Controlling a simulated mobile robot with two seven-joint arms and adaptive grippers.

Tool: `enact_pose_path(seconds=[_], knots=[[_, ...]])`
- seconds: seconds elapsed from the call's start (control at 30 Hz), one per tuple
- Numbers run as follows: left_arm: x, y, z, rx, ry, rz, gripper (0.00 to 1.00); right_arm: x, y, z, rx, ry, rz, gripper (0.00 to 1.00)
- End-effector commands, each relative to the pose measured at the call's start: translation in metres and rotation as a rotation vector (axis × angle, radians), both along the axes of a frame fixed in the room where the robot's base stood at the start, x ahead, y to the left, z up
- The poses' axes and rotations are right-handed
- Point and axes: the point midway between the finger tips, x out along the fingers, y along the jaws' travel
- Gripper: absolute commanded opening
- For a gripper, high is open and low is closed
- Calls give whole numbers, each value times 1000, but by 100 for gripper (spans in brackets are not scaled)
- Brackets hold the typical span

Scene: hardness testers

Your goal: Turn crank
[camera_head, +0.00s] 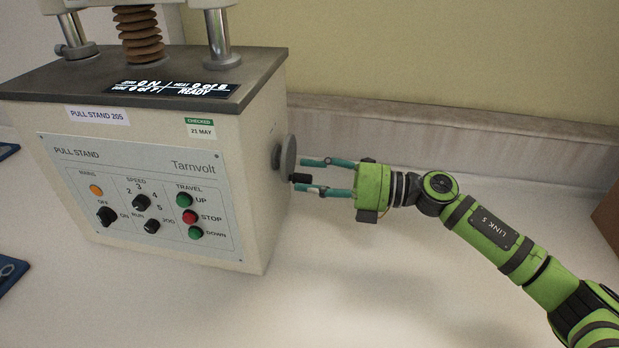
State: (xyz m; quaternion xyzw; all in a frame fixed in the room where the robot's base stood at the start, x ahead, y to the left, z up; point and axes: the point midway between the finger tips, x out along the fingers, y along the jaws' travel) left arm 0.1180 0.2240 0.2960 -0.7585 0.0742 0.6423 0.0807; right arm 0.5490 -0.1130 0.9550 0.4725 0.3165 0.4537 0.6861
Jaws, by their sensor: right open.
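The crank is a grey disc (288,156) on the right side face of the pull stand (268,110), with a short black handle (300,178) sticking out to the right near its lower edge. My right gripper (311,175) is at the crank, its two teal fingers open and pointing left. The black handle shows between the fingertips, closer to the lower finger; I cannot tell whether they touch. My left gripper is not in view.
The stand's front panel (130,200) has knobs and round buttons, and a lit display (175,88) lies on its top plate. Blue items (8,270) lie at the left edge. A brown object (608,220) is at the right edge. The table right of the stand is clear.

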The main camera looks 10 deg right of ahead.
Motion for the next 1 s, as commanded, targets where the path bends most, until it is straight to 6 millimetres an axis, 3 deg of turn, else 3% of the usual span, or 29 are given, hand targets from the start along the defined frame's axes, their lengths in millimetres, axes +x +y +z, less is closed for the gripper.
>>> enact_pose_path(seconds=[0.5, 0.7, 1.0], knots=[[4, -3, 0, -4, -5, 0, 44, -38, -91, 0, -2, 2, -3, 44], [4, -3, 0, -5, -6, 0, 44, -43, -103, 1, -1, -1, -1, 44], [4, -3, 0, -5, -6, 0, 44, -44, -104, 2, 0, -2, -2, 44]])
